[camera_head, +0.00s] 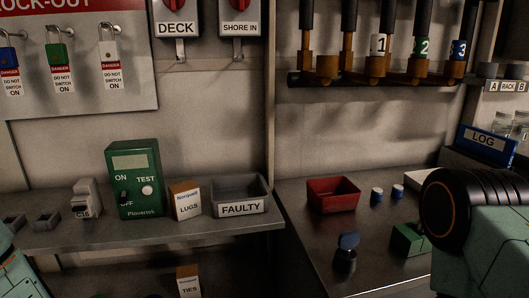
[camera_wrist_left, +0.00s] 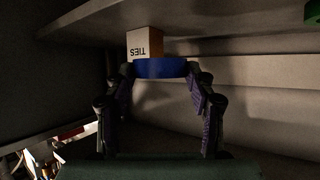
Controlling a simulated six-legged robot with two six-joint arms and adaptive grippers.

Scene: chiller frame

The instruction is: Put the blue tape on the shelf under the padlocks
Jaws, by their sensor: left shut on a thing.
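Blue, green and white padlocks (camera_head: 57,52) hang on the lock-out board at upper left in the head view. Below them runs a grey shelf (camera_head: 110,232). The blue tape (camera_wrist_left: 160,68) shows in the left wrist view as a blue band between the fingertips of my left gripper (camera_wrist_left: 161,76), which is shut on it. The wrist picture is upside down. The tape is close to a TIES box (camera_wrist_left: 145,42) and partly overlaps it in the picture; I cannot tell if they touch. The head view hides the tape and left gripper. My right gripper is out of view.
The shelf holds small grey trays (camera_head: 46,219), a C16 breaker (camera_head: 86,200), a green tester (camera_head: 134,178), a LUGS box (camera_head: 186,203) and a FAULTY bin (camera_head: 240,195). The TIES box (camera_head: 188,283) stands lower down. A red bin (camera_head: 333,195) is on the right counter.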

